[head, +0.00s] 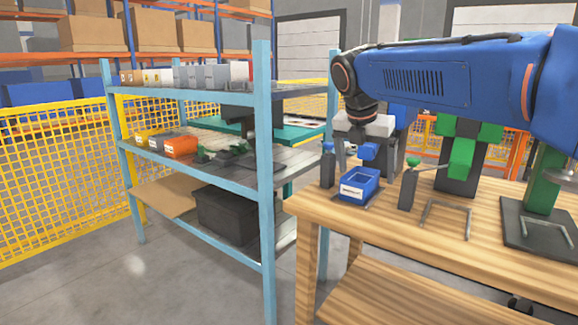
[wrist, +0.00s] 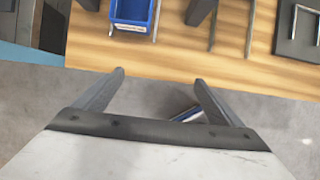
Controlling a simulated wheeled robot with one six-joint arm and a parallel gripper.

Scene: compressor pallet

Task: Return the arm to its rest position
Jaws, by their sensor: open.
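My gripper (wrist: 158,76) shows in the wrist view with its two dark fingers spread wide apart. Nothing is held between them. Its fingertips overlap the table's front edge in that picture, with grey floor behind the fingers. In the head view my blue arm (head: 440,78) reaches in from the right above the wooden table (head: 480,235). Its dark joint is at the left end, and I cannot clearly make out the fingers there.
A blue bin (head: 352,190) with a white label stands on the table, also in the wrist view (wrist: 130,28). Dark posts, metal brackets and a green-and-black fixture (head: 460,160) stand nearby. A blue-framed shelf (head: 264,180) is left of the table. Floor lies open in front.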

